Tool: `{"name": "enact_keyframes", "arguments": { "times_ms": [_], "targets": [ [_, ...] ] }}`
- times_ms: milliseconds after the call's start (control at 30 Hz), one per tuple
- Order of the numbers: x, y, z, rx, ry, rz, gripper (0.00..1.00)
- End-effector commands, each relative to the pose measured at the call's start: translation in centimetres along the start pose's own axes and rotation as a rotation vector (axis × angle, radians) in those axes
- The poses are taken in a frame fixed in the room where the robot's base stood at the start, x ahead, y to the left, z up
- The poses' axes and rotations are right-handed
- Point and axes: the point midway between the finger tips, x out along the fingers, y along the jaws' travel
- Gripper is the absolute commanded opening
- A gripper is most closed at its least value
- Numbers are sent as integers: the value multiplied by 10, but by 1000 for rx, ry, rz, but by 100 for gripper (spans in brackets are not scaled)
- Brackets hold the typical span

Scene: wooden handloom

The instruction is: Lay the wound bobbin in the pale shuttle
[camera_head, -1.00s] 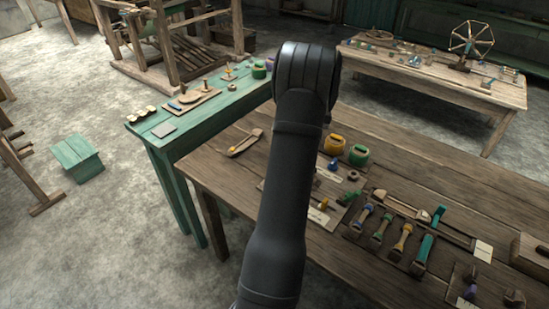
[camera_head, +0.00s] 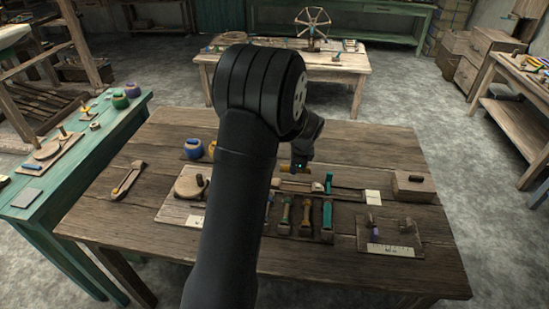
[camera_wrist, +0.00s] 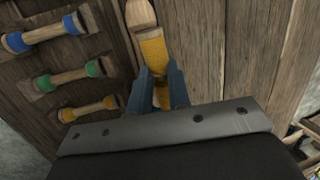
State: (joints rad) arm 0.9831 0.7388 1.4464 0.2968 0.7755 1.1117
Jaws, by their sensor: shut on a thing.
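My gripper (camera_wrist: 160,88) is shut on a wound bobbin (camera_wrist: 153,50) with yellow thread and a pale wooden end. The bobbin points away from the fingers, up the wrist view, over bare table planks; its other end is hidden by the gripper. In the head view my gripper (camera_head: 300,166) is above the wooden table, behind the bobbin rack, with the yellow bobbin (camera_head: 287,169) small beneath it. A pale, boat-shaped shuttle (camera_head: 127,178) lies on the table's left part, well apart from my gripper. It looks hollow; its inside is too small to make out.
A dark rack (camera_head: 305,232) holds several coloured bobbins, with a teal upright piece (camera_head: 328,182) behind it. A wooden block (camera_head: 413,186) sits at right.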

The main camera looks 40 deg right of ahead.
Motion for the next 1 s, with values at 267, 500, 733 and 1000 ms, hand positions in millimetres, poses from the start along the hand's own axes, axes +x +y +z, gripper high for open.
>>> {"name": "enact_keyframes", "arguments": {
  "times_ms": [267,500,733,1000],
  "targets": [
    [11,6,-9,51,12,-9,3],
    [35,12,-13,48,13,-8,3],
    [52,16,-15,48,12,-10,3],
    [56,17,-16,47,13,-11,3]
  ]
}}
